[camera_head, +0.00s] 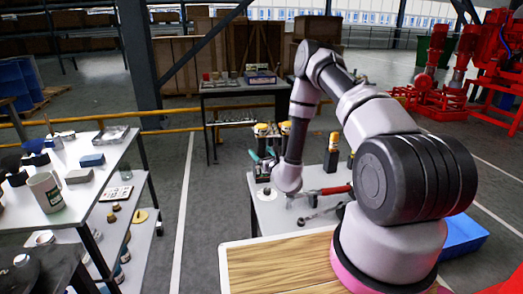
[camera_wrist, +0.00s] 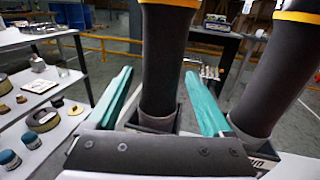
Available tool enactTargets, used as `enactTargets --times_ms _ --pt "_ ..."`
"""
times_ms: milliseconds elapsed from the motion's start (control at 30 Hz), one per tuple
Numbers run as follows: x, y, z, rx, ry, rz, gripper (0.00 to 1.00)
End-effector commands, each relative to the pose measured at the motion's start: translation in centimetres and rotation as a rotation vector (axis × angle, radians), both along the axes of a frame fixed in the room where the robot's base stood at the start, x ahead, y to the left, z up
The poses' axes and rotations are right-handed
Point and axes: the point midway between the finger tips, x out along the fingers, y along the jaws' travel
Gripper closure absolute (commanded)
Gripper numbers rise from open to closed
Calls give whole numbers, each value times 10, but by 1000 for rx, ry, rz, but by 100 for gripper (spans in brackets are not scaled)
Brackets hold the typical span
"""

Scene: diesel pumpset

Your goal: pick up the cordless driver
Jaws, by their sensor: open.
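Two thick black upright bodies with orange bands fill the wrist view; I take the one between my fingers (camera_wrist: 162,62) to be the cordless driver. Its lower end stands in a dark box-like holder (camera_wrist: 150,122). The second black body (camera_wrist: 278,65) stands to the right, outside my right finger, in its own dark holder. My gripper (camera_wrist: 160,88) is open, with one teal finger on each side of the first body; I see no clear contact. In the head view, my gripper (camera_head: 262,162) is low at the worktable's left end, beside yellow-topped upright items (camera_head: 262,131). The driver's top is out of the wrist view.
The grey worktable (camera_head: 265,212) also holds red-handled pliers (camera_head: 335,190) and another black, yellow-topped item (camera_head: 333,150). A blue tray (camera_head: 463,236) is at right. A side table (camera_head: 90,205) with a mug (camera_head: 46,192) stands left, across a clear floor strip. A back table (camera_head: 240,88) stands behind.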

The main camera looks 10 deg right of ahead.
Motion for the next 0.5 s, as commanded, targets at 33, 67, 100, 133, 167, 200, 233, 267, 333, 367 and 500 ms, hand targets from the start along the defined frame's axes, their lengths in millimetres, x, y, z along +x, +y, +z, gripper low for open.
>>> enactTargets --times_ms 33,67,100,133,167,200,233,267,333,367,500 --pt "0 0 0 0 0 0 16" --pt "0 0 0 0 0 0 16" --pt "0 0 0 0 0 0 31" --pt "0 0 0 0 0 0 43" --pt "0 0 0 0 0 0 54" --pt "0 0 0 0 0 0 69" --pt "0 0 0 0 0 0 81" --pt "0 0 0 0 0 0 92" --pt "0 0 0 0 0 0 100" --pt "0 0 0 0 0 0 100" --pt "0 0 0 0 0 0 100"
